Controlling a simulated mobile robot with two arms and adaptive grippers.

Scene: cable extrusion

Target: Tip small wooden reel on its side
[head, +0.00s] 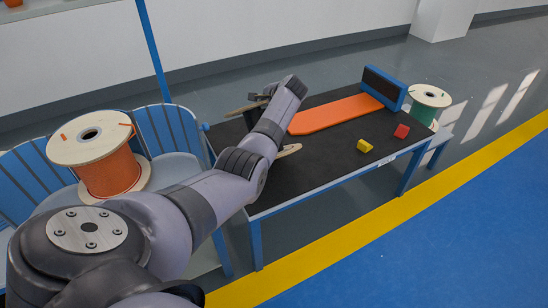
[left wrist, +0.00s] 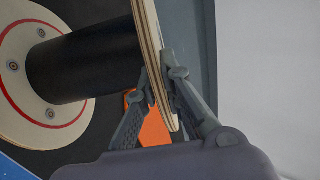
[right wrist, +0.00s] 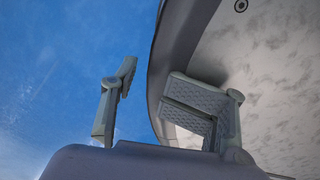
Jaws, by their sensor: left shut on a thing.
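The small wooden reel (left wrist: 150,30) has pale round flanges, one with a red ring (left wrist: 20,110), and a black core (left wrist: 85,60). My left gripper (left wrist: 162,85) is shut on the rim of its near flange. In the head view, my left gripper (head: 256,98) is over the left part of the black table, and my arm hides most of the reel. Only pale flange edges (head: 289,150) show there, so I cannot tell its exact tilt. My right gripper (right wrist: 160,95) is open and empty in the right wrist view.
The black-topped table (head: 320,165) bears an orange strip (head: 335,115), a blue-framed block (head: 384,87), a yellow block (head: 364,146) and a red block (head: 402,131). A large orange reel (head: 108,172) stands at left. A green reel (head: 427,108) stands behind the table's right end.

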